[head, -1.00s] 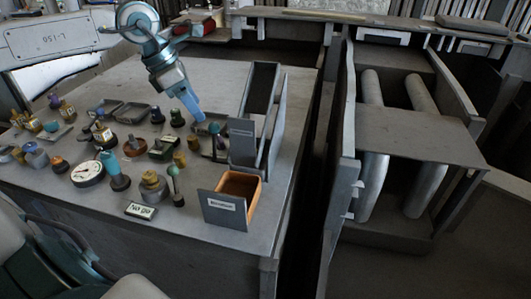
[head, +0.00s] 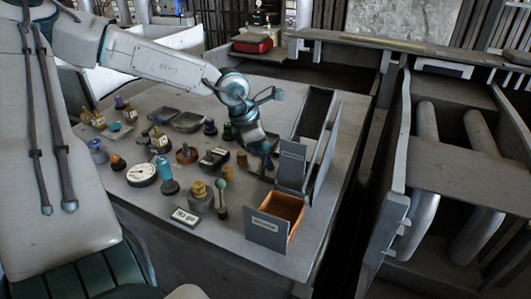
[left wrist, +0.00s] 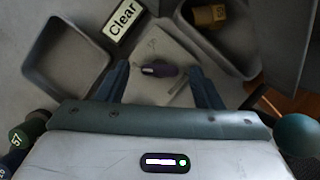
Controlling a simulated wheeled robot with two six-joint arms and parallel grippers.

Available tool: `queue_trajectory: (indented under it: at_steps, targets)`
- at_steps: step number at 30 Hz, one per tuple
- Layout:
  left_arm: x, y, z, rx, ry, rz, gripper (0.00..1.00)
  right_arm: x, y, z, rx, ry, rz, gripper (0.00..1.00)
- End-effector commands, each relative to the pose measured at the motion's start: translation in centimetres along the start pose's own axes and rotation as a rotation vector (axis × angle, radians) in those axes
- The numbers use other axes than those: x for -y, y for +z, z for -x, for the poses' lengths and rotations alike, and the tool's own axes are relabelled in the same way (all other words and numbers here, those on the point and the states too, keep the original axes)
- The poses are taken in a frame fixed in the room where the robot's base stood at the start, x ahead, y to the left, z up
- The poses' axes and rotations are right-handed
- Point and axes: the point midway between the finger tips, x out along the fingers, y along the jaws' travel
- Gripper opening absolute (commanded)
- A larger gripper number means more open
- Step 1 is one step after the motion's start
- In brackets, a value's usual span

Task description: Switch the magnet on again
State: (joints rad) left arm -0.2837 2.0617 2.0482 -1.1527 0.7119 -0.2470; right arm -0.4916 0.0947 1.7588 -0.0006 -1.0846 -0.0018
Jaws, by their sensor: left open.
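In the left wrist view a small dark knob (left wrist: 158,69) sits on a pale plate with faint marks (left wrist: 180,42); it looks like the magnet switch, but no label for it is readable. My left gripper (left wrist: 158,75) is open, with one finger on each side of the knob. I cannot tell whether the fingers touch it. In the head view my left gripper (head: 264,160) points down at the table beside the grey upright plates (head: 291,165), and it hides the knob. Which way the switch is set is unclear. My right gripper is not in view.
A "Clear" sign (left wrist: 123,20) and an empty grey tray (left wrist: 63,68) lie close to the plate. A teal ball (left wrist: 297,135) is near the gripper's right side. An orange bin (head: 282,207), a dial (head: 142,174) and many small parts crowd the grey table (head: 280,262).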

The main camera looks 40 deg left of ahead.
Motion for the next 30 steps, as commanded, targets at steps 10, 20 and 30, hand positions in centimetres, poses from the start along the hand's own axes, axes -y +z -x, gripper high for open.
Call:
queue_trajectory:
  at_steps: [10,20,30]
  targets:
    - [0.01,0.01,-0.57,0.000,0.000,0.000,0.60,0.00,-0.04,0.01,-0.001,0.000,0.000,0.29]
    - [0.01,0.00,-0.55,0.000,0.000,0.000,0.15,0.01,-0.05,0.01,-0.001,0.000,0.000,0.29]
    - [-0.04,-0.04,-0.62,0.000,-0.019,-0.046,0.15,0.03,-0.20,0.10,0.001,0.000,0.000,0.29]
